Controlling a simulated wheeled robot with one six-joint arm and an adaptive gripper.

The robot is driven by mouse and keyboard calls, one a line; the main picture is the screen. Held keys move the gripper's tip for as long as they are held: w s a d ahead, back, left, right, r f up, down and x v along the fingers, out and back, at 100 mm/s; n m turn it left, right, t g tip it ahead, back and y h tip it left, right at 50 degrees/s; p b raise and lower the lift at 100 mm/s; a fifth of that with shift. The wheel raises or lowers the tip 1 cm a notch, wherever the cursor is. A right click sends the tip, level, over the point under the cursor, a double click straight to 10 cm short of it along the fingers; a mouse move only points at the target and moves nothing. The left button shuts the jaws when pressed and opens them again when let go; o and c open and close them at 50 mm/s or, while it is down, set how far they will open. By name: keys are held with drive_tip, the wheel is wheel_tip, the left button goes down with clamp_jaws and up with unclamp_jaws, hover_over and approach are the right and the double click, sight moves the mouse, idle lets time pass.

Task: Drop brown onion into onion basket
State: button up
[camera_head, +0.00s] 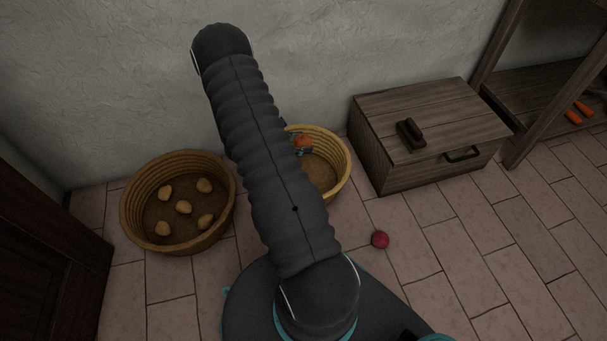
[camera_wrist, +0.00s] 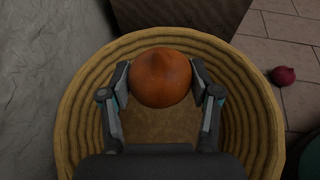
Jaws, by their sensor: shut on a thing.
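The brown onion (camera_wrist: 160,77) is round and orange-brown, held between the two fingers of my gripper (camera_wrist: 161,85) in the wrist view. My gripper is shut on it. Behind the onion is the onion basket (camera_wrist: 85,62), a round woven basket whose bare floor shows below the onion. The onion and fingers appear inside the rim outline; their exact height over the floor I cannot tell. In the head view the onion (camera_head: 302,142) shows small over the basket (camera_head: 343,160), and my arm hides the basket's left part.
A second woven basket (camera_head: 128,208) with several potatoes (camera_head: 183,207) stands to the left. A red onion (camera_head: 380,240) lies on the tiled floor. A wooden chest (camera_head: 430,135) stands to the right, beside a shelf with carrots (camera_head: 573,117). The wall is close behind the baskets.

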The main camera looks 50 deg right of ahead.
drive_tip(key=shift+s+d+f+m+g, duration=0.3)
drive_tip(key=shift+s+f, duration=0.1)
drive_tip(key=shift+s, duration=0.25)
drive_tip(key=shift+s+f+g, duration=0.25)
drive_tip(key=shift+f+g, duration=0.05)
drive_tip(key=shift+f, duration=0.05)
drive_tip(key=shift+y, duration=0.3)
wheel_tip(320, 180, down, 6)
drive_tip(key=b, duration=0.3)
drive_tip(key=shift+r, duration=0.2)
drive_tip(key=o, duration=1.3)
drive_tip(key=shift+c, duration=0.2)
drive_tip(key=v, duration=1.2)
